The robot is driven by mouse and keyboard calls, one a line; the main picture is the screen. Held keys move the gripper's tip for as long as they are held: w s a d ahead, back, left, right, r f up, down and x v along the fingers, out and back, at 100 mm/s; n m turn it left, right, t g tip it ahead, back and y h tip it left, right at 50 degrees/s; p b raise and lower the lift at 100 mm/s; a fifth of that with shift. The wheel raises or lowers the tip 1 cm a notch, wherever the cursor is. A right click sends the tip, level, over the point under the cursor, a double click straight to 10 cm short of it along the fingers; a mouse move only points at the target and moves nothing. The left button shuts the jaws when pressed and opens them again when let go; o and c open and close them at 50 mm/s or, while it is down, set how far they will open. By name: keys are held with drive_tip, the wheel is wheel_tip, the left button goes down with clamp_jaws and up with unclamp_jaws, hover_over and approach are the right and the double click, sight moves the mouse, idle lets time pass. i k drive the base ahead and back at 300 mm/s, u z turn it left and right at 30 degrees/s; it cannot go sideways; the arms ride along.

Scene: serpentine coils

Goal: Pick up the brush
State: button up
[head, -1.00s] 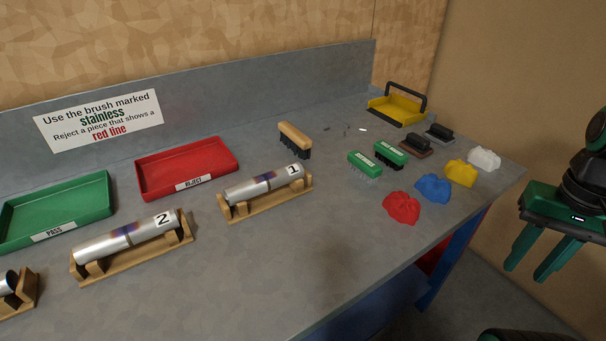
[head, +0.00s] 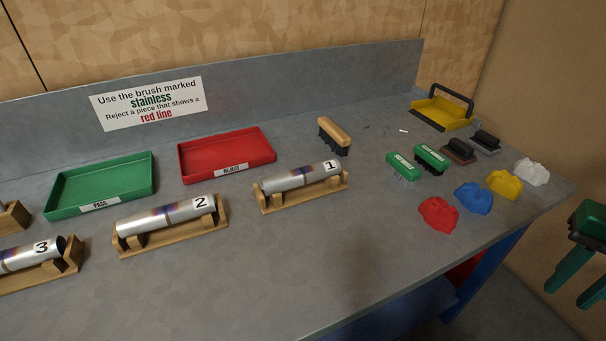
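Several brushes lie on the grey bench. A wooden brush with dark bristles (head: 334,134) stands behind tube 1. Two green-backed brushes lie to its right: one with pale bristles (head: 403,167) and one with dark bristles (head: 431,158). Both have white labels too small to read. The sign (head: 150,103) on the back panel says to use the brush marked stainless. My gripper (head: 580,286) hangs at the right edge, beyond the bench's end and apart from all brushes. Its two green fingers are spread with nothing between them. Part of it is cut off by the picture edge.
Tubes 1 (head: 302,176), 2 (head: 166,215) and 3 (head: 30,254) rest in wooden cradles. A green PASS tray (head: 101,207) and red REJECT tray (head: 229,172) stand behind. Crumpled cloths, including a red one (head: 438,214), lie near the right front edge. The front middle is clear.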

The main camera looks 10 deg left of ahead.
sight(398, 164)
drive_tip(key=u, duration=1.65)
drive_tip(key=k, duration=1.1)
drive_tip(key=z, duration=0.75)
drive_tip(key=i, duration=1.05)
drive_tip(key=u, duration=0.05)
